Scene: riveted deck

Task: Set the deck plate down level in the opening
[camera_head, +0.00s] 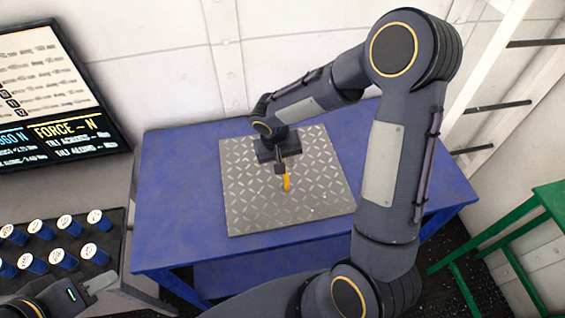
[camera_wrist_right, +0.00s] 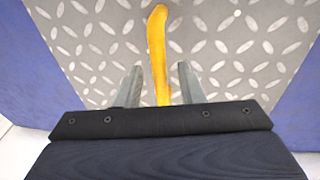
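The deck plate (camera_head: 250,205) is a grey square with a raised tread pattern. It lies flat on a blue table, and its tread also fills much of the right wrist view (camera_wrist_right: 225,75). A yellow handle (camera_head: 287,184) stands out near its middle. My right gripper (camera_wrist_right: 160,85) is over the plate. Its two fingers are apart, one on each side of the yellow handle (camera_wrist_right: 158,45), with gaps showing on both sides. My left gripper (camera_head: 92,286) is at the lower left, cut by the frame and away from the plate. No opening is visible in either view.
The blue table (camera_head: 175,225) has bare room around the plate. At left, a dark tray (camera_head: 117,232) holds several blue, white-topped cylinders below a display screen (camera_head: 50,95). A green frame (camera_head: 500,225) stands at right. A white wall is behind the table.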

